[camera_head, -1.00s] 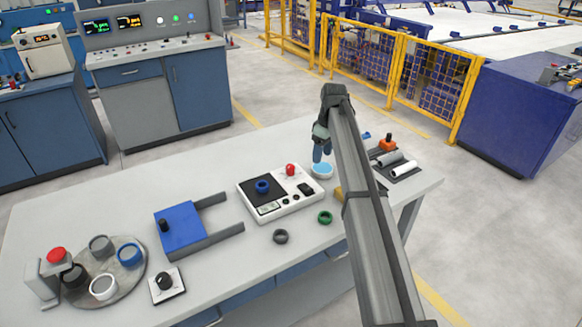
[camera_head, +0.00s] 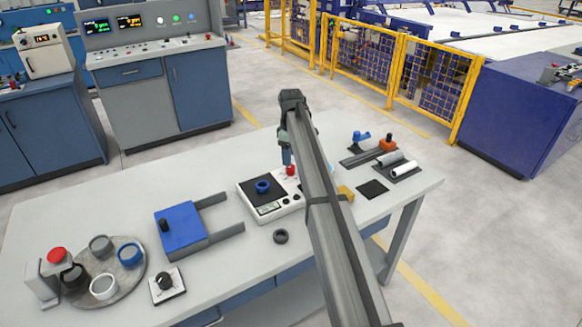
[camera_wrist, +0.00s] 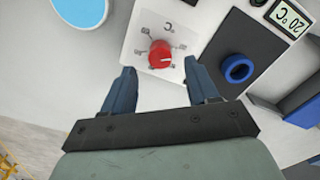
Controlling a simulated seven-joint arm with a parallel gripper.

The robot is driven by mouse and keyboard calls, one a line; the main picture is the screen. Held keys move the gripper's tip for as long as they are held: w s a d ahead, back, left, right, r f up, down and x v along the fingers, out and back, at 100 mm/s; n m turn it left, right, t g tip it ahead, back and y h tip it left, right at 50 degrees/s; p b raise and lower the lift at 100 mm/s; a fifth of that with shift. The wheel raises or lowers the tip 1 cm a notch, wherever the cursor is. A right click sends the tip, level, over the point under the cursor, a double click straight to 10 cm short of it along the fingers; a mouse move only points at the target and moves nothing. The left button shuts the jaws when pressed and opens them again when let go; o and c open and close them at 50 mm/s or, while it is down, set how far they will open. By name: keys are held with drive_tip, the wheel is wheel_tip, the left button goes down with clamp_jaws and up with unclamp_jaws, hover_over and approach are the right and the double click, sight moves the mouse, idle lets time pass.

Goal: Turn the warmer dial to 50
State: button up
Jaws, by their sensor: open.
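The warmer (camera_head: 288,207) is a white box with a dark plate, and a blue ring (camera_head: 262,187) lies on that plate. Its display (camera_wrist: 291,18) reads 20 °C, upside down in the wrist view.
A round dish of blue liquid (camera_wrist: 82,12) is near the dial. A pipe rack (camera_head: 397,166) and a black pad (camera_head: 372,189) are to the right, partly near my arm.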

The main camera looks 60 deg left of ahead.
sight(290, 170)
drive_tip(key=shift+f, duration=2.75)
drive_tip(key=shift+c, duration=0.2)
drive_tip(key=c, duration=1)
